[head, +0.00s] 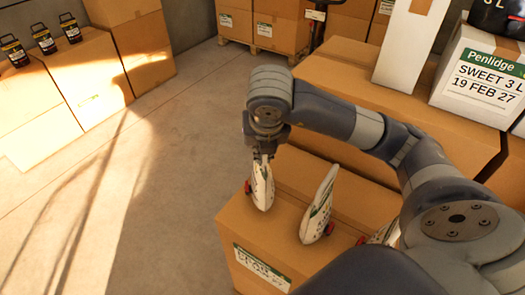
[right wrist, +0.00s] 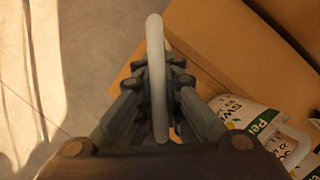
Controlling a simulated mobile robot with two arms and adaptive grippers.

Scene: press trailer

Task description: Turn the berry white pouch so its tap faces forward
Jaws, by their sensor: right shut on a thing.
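My right gripper (head: 262,152) is shut on the top of a white pouch (head: 262,190), which hangs upright and nearly edge-on at the left edge of a cardboard box. A red tap (head: 247,187) shows on the pouch's left side. In the right wrist view the pouch (right wrist: 156,75) is a thin pale edge between the two fingers (right wrist: 157,95). Its label is too small to read, so I cannot tell if it is the berry white one. Whether its bottom touches the box is unclear. My left gripper is not in view.
A second white pouch (head: 318,206) stands on the box (head: 233,222) to the right. A third (head: 388,233) is partly hidden by my arm. Larger cartons (head: 340,85) stand behind. Black containers (head: 43,39) stand on boxes at far left. The floor (head: 150,180) at left is clear.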

